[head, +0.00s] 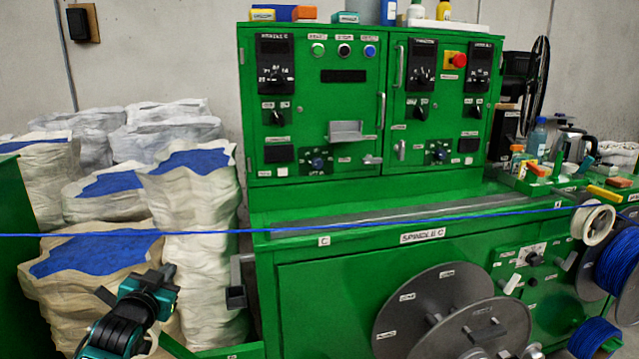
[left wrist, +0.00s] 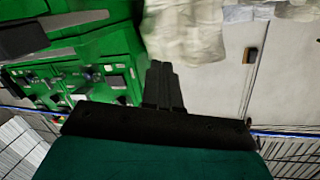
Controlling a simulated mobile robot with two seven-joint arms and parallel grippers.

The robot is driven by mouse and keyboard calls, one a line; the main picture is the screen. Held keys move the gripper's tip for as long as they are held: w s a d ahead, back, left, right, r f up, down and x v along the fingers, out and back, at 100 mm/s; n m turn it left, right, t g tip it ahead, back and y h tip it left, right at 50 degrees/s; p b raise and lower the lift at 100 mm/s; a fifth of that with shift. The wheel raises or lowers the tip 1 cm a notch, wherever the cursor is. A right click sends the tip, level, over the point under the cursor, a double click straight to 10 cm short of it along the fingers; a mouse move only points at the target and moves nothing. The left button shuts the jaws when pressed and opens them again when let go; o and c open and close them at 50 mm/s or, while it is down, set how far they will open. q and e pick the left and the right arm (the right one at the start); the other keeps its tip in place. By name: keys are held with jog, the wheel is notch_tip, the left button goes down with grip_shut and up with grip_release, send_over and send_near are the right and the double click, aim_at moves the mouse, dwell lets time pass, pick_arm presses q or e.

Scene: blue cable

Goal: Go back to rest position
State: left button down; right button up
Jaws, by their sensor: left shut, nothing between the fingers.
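My left gripper (head: 160,278) is at the lower left of the head view, in front of the white sacks. It also shows in the left wrist view (left wrist: 162,75), where its fingers are together with nothing between them. The blue cable (head: 330,222) runs taut across the head view, in front of the sacks and the green machine. In the head view the gripper is below the cable and apart from it in the picture. My right gripper is in neither view.
The green machine (head: 350,280) with control panels and a large grey reel (head: 425,310) fills the middle and right. Sacks with blue contents (head: 190,200) stand at the left. Blue cable spools (head: 618,262) hang at the right edge. Bottles and tools crowd the right bench.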

pick_arm(q)
jog(key=s+d+f+g+h, duration=0.1)
jog(key=s+d+f+g, duration=0.1)
jog(key=s+d+f, duration=0.2)
jog(key=s+d+f+g+h, duration=0.1)
jog(key=s+d+f, duration=0.4)
jog(key=s+f, duration=0.5)
jog(key=s+d+f+g, duration=0.2)
jog(key=s+d+f, duration=0.2)
jog(key=s, duration=1.5)
notch_tip(320, 180, down, 3)
jog(key=shift+s+d+f+n+g+h, duration=0.15)
jog(key=shift+d+n+g+h, duration=0.15)
jog(key=shift+n+g+h, duration=0.1)
